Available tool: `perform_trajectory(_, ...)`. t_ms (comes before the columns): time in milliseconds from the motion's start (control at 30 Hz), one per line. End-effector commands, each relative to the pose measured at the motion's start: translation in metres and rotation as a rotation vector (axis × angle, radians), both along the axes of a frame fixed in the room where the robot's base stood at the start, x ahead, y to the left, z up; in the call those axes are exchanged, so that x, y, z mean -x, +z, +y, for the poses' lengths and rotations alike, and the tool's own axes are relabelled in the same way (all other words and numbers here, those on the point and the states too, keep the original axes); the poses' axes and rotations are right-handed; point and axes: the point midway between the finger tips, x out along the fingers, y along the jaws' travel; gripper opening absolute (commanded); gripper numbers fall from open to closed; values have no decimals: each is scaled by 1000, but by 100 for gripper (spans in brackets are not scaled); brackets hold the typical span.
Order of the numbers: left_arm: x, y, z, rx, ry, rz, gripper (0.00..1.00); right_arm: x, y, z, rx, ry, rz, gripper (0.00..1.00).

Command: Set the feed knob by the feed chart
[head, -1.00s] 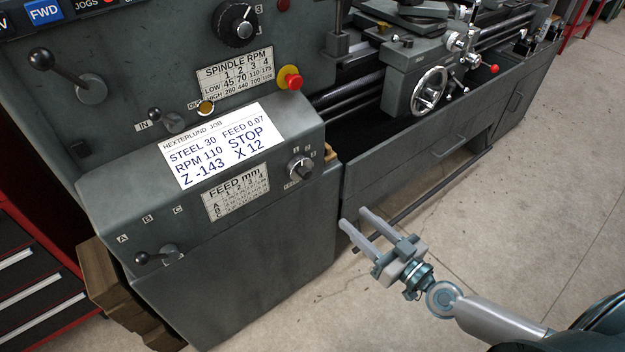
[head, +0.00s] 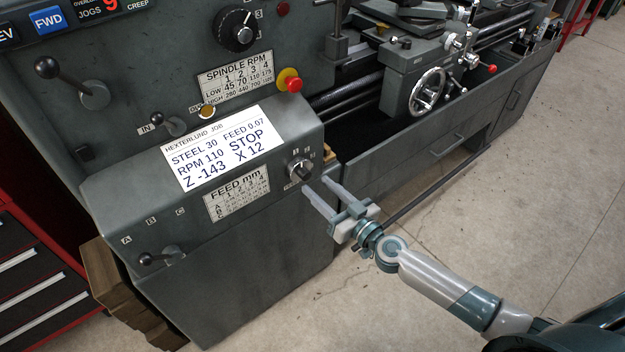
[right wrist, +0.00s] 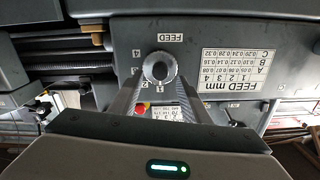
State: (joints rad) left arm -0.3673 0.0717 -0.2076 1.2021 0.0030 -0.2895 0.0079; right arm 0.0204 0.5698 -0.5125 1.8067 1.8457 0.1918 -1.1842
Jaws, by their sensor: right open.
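The feed knob (head: 300,169) is a dark round dial on the right end of the lathe's front housing. In the right wrist view the knob (right wrist: 159,68) lies just beyond and between my fingertips, with FEED and position numbers around it. The feed chart (head: 237,194), a white FEED mm plate, sits left of the knob; it also shows upside down in the right wrist view (right wrist: 243,70). The job card (head: 222,148) above it reads FEED 0.07. My right gripper (head: 318,187) is open, its fingers pointing at the knob. Contact cannot be told. My left gripper is out of view.
A feed lever (head: 158,257) with A, B, C marks is at the lower left of the housing. A red stop button (head: 289,80) and the spindle chart (head: 236,82) are above. The carriage handwheel (head: 428,91) is at the right. The floor (head: 480,230) is clear.

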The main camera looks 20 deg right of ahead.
Motion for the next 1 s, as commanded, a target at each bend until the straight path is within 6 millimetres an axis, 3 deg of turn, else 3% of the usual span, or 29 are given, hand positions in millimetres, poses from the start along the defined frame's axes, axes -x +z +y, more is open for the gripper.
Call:
perform_trajectory(300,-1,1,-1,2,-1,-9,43,-32,0,12,-1,0,1,43)
perform_trajectory(667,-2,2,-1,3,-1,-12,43,-34,0,14,0,1,1,43)
perform_trajectory(867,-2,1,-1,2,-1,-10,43,-34,0,14,0,1,1,2)
perform_trajectory(1000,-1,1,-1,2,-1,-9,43,-34,0,14,-1,1,1,2)
